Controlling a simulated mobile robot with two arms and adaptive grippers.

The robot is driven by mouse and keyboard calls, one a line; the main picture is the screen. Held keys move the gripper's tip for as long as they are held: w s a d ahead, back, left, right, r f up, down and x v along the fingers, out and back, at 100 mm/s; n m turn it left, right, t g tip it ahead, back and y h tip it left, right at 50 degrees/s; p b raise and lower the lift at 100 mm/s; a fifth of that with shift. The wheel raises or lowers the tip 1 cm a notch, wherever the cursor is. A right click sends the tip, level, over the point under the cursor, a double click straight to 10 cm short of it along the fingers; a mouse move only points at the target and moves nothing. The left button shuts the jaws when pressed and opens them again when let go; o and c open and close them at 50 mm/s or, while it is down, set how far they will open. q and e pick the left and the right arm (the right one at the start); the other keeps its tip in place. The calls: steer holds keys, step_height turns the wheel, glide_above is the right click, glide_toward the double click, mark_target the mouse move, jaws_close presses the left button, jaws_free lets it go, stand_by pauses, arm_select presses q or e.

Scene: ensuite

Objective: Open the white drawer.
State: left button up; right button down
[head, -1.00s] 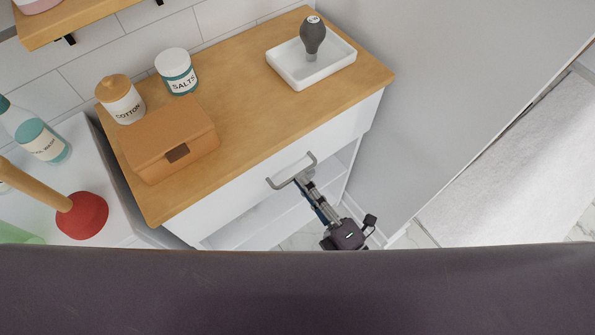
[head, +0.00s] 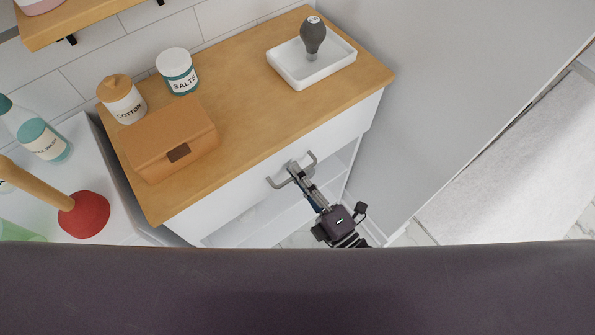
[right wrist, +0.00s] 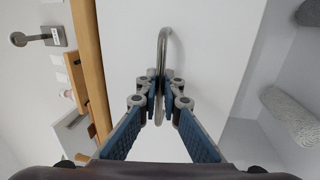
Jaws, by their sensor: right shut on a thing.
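The white drawer (head: 240,190) is the front panel under the wooden top of the cabinet, and it looks closed. Its grey bar handle (head: 276,183) is on the middle of the front. My right gripper (head: 295,170) is at the middle of the handle. In the right wrist view my right gripper (right wrist: 160,88) has its fingertips closed around the handle (right wrist: 163,45), with the white drawer front (right wrist: 215,50) behind. My left gripper is not in view.
On the wooden top (head: 245,110) stand a brown box (head: 165,145), a cotton jar (head: 122,103), a salts jar (head: 177,75) and a white tray (head: 320,72). An open shelf lies below the drawer. A grey panel (head: 440,90) stands close on the right. A red plunger (head: 84,215) is at left.

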steer(key=r+p+v, duration=0.3)
steer(key=r+v, duration=0.1)
steer(key=v, duration=1.7)
steer(key=shift+s+d, duration=0.3)
steer(key=c, duration=2.4)
jaws_free()
steer(key=v, duration=1.2)
steer(key=shift+w, duration=0.1)
